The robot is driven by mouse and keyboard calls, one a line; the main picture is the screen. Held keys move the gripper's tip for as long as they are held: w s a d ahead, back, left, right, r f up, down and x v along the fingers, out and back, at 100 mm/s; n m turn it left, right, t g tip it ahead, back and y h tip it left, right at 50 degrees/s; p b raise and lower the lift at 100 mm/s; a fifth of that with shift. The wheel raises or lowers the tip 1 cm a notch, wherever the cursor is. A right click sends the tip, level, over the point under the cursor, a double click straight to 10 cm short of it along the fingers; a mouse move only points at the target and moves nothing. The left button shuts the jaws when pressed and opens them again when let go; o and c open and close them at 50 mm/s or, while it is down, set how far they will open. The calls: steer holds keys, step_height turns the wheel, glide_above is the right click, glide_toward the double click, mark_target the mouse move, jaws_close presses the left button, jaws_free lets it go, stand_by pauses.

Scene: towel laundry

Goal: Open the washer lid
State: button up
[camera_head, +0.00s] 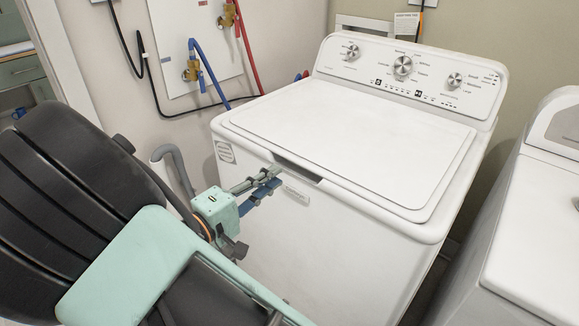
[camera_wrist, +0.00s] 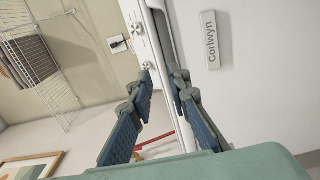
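The white top-load washer (camera_head: 330,225) stands in the middle of the head view. Its lid (camera_head: 350,135) is closed and lies flat on the top. A dark handle recess (camera_head: 299,170) shows at the lid's front edge. My gripper (camera_head: 275,176) is at the left end of this recess, at the front of the washer. In the wrist view my gripper (camera_wrist: 162,73) has its two fingers apart, with the washer's front top edge showing between and beyond them. I cannot tell whether a finger touches the lid.
The control panel with knobs (camera_head: 405,70) rises behind the lid. A second white machine (camera_head: 535,235) stands close on the right. Hoses and valves (camera_head: 193,70) are on the wall at the back left. A wire rack (camera_wrist: 42,60) shows in the wrist view.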

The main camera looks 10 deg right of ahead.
mark_target(295, 162)
steer(key=x, duration=0.7)
steer(key=shift+b, duration=0.35)
jaws_close()
